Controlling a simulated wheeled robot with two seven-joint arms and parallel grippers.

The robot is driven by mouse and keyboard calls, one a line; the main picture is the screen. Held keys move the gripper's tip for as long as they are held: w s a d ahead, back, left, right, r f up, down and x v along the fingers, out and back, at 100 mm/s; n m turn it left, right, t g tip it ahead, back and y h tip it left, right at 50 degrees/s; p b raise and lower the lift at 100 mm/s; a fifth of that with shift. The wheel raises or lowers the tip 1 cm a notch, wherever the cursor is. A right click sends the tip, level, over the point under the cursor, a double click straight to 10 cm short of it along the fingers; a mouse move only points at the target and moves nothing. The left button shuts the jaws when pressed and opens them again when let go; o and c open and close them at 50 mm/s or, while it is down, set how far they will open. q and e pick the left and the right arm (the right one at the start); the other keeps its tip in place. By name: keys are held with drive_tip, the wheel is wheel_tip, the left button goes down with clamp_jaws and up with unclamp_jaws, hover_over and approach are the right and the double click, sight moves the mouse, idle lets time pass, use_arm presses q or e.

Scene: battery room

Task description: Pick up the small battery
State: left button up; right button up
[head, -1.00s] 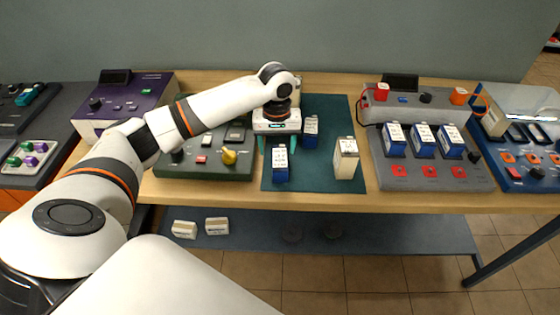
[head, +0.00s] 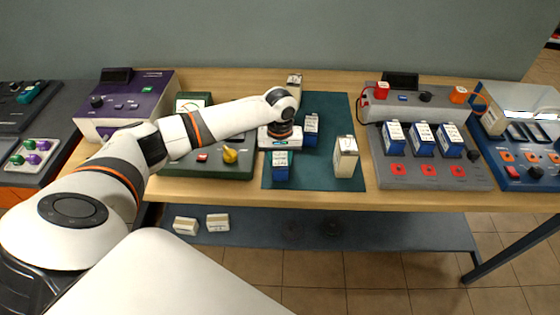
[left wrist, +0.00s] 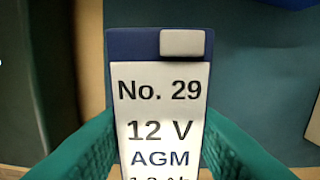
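A small blue battery with a white label (head: 281,171) stands upright near the front of the teal mat (head: 312,183). In the left wrist view its label (left wrist: 160,95) reads No. 29, 12 V, AGM, with a grey block on its blue edge. My left gripper (head: 280,148) is low at this battery. In the left wrist view its teal fingers (left wrist: 160,135) stand apart, one on each side of the battery; I see no clear grip. The fingertips are hidden in the head view. My right gripper is not in view.
Another blue battery (head: 311,126) stands close behind on the right. A taller cream battery (head: 345,160) stands to the right, another cream one (head: 295,82) at the back. A green device (head: 215,171) is left; a grey charger with blue batteries (head: 435,180) is right.

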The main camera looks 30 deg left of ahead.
use_arm(q)
drive_tip(key=shift+r, duration=0.1)
clamp_jaws()
